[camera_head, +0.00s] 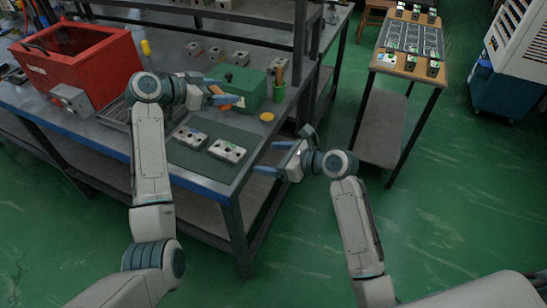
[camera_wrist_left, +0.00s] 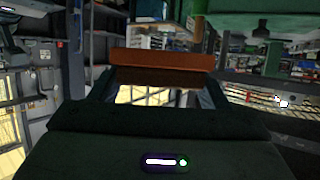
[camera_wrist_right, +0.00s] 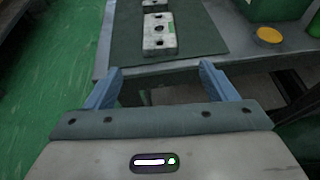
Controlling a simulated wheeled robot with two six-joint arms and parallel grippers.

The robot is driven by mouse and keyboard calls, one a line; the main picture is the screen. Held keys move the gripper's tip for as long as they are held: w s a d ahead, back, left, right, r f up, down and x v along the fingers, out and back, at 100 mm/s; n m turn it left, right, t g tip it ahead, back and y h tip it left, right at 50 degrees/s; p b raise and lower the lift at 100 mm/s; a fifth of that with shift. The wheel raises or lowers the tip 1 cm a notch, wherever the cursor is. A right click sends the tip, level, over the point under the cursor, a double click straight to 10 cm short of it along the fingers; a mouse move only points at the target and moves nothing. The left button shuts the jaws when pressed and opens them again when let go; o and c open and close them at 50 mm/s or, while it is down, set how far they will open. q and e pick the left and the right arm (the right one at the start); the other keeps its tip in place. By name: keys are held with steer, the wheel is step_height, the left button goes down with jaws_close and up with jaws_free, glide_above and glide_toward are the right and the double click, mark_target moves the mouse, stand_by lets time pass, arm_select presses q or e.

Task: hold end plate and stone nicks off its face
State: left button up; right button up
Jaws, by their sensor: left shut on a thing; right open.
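My left gripper (camera_head: 213,97) is shut on a two-tone orange and brown bar, which looks like the stone (camera_wrist_left: 160,62), and holds it above the bench near the green box. Two grey blocks with dark holes, either of which may be the end plate, lie on the dark green mat: a left block (camera_head: 188,138) and a right block (camera_head: 227,150). The nearer block (camera_wrist_right: 159,36) also shows in the right wrist view, ahead of my right gripper. My right gripper (camera_head: 277,157) is open and empty at the bench's edge, apart from both blocks.
A red machine (camera_head: 80,62) stands at the left. Several small blocks sit farther back. A side table (camera_head: 378,60) is at the back right.

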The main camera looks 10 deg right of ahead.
steer(key=x, duration=1.1)
steer(key=shift+w+a+f, duration=0.2)
steer(key=shift+a+f, duration=0.05)
steer(key=shift+a, duration=0.05)
steer(key=c, duration=1.2)
steer(key=shift+c, duration=0.2)
arm_select(q)
glide_above(219, 145)
step_height(219, 145, down, 9)
steer(key=shift+r, duration=0.15)
steer(key=shift+f, duration=2.95)
